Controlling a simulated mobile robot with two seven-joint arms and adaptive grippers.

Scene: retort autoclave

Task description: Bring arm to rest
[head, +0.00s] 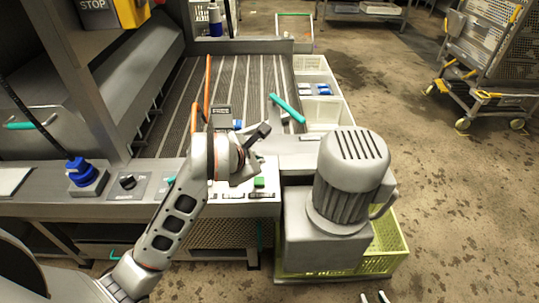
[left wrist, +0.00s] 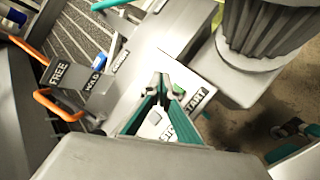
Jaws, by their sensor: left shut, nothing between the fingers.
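My left arm reaches in from the left over the control panel (head: 232,198) in the head view. My left gripper (head: 245,172) hangs just above the panel, near a green button (head: 259,183). In the left wrist view the left gripper's fingers (left wrist: 161,88) are together with nothing between them. The START and STOP labels and part of the green button (left wrist: 178,89) show around the fingertips; whether they touch the panel, I cannot tell. My right gripper (head: 375,298) shows only its two fingertips at the bottom edge of the head view, spread apart and empty.
A grey motor (head: 350,170) stands right of the panel, above a pale green crate (head: 390,262). A slatted conveyor (head: 185,100) lies behind. A wheeled rack (head: 490,60) stands back right; the right floor is clear.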

